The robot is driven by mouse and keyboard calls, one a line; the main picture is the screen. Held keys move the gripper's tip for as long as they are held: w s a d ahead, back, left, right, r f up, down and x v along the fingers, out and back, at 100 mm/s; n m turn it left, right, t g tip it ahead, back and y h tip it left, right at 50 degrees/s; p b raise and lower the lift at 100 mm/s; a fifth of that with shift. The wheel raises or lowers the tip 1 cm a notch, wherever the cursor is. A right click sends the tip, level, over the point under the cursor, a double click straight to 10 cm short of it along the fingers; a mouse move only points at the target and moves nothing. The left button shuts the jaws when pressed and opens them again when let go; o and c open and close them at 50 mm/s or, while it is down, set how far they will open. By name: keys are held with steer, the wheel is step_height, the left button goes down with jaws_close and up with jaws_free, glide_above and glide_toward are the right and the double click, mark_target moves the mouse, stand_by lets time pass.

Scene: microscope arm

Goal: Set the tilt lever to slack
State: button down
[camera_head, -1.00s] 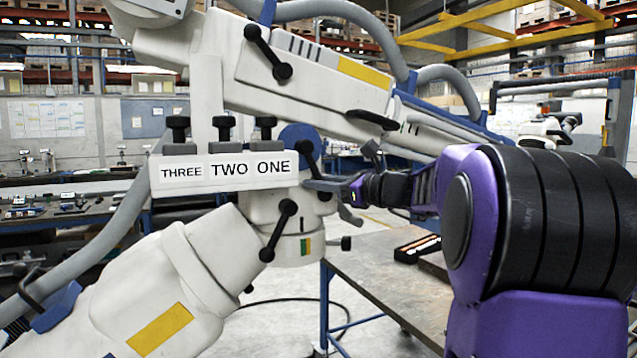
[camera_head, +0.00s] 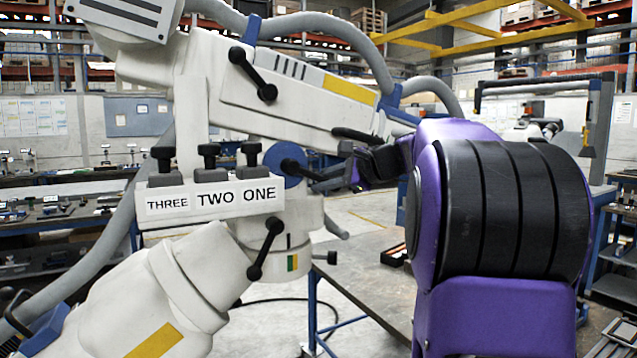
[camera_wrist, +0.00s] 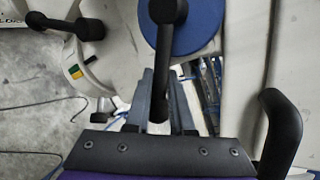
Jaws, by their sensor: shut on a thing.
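A black lever (camera_head: 293,165) sits on a blue disc (camera_head: 279,174) at the joint of the pale microscope arm. I cannot read which lever is called tilt. In the head view this lever points right and slightly down, into my gripper (camera_head: 326,179). In the wrist view the lever (camera_wrist: 163,65) runs down from the blue disc (camera_wrist: 205,25) between the two fingers of my gripper (camera_wrist: 160,108). The gripper is shut on it; its far end is partly hidden. No slack marking is readable.
A plate marked THREE, TWO, ONE (camera_head: 215,201) with black knobs stands left of the disc. Other black levers sit above (camera_head: 252,73) and below (camera_head: 265,248), the lower one near a green and yellow mark (camera_head: 292,263). A black handle (camera_wrist: 282,132) is right of my gripper.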

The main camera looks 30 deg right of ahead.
steer(key=shift+d+r+n+h+p, duration=0.3)
steer(key=shift+r+n+h, duration=0.2)
steer(key=shift+r+n, duration=0.4)
steer(key=c, duration=0.8)
jaws_free()
